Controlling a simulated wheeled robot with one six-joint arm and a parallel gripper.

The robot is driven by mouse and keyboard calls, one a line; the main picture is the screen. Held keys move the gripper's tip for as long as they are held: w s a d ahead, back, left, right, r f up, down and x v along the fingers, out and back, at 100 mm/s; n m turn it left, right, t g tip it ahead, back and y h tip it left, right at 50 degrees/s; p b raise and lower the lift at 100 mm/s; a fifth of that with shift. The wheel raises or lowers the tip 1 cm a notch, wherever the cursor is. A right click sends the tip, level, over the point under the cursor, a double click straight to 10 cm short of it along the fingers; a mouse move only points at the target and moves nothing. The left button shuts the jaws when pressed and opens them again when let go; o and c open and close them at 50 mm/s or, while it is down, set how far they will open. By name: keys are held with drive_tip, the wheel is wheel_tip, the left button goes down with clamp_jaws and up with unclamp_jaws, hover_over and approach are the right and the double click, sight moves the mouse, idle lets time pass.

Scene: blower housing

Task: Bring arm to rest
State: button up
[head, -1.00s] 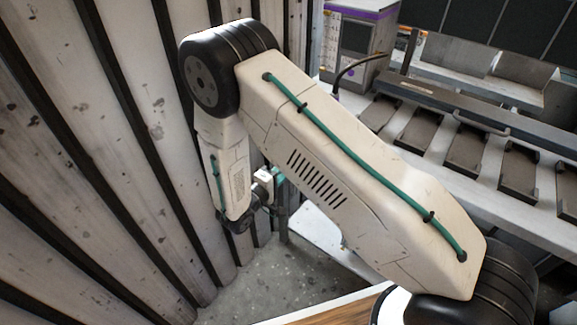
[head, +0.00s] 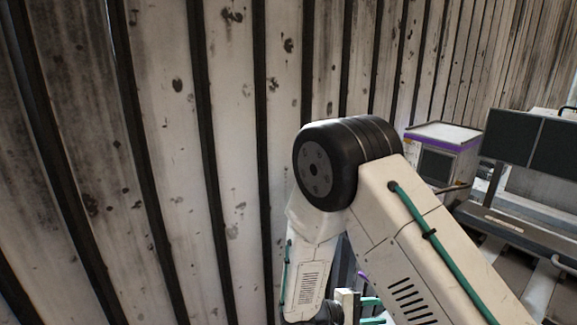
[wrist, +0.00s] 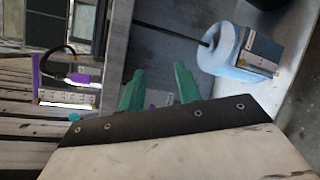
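My arm shows in the head view, bent at a black joint, with its forearm hanging down close to the ribbed wall. My gripper (wrist: 160,88) has two green fingers that stand well apart in the wrist view, with nothing seen held between them. In the head view the green fingers of my gripper (head: 371,311) show at the bottom edge, with a gap between them, partly cut off by the frame.
A ribbed, stained wall (head: 160,120) fills the left and back. A white box with a purple stripe (head: 442,140) stands on the right, beside dark panels (head: 540,145). In the wrist view, a light blue rounded object (wrist: 225,50) with a grey block lies at upper right.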

drive_tip(key=s+d+r+m+y, duration=0.2)
drive_tip(key=s+r+m+y, duration=0.2)
drive_tip(key=s+r+y, duration=0.4)
drive_tip(key=s+d+r+m+g+y, duration=0.1)
drive_tip(key=s+r+m+y, duration=0.3)
drive_tip(key=s+r, duration=1.2)
wheel_tip(320, 180, up, 5)
drive_tip(key=d+y, duration=0.1)
drive_tip(key=y, duration=0.2)
drive_tip(key=shift+s+d+g+y, duration=0.25)
drive_tip(key=shift+d+g+y, duration=0.05)
drive_tip(key=shift+d+y, duration=0.1)
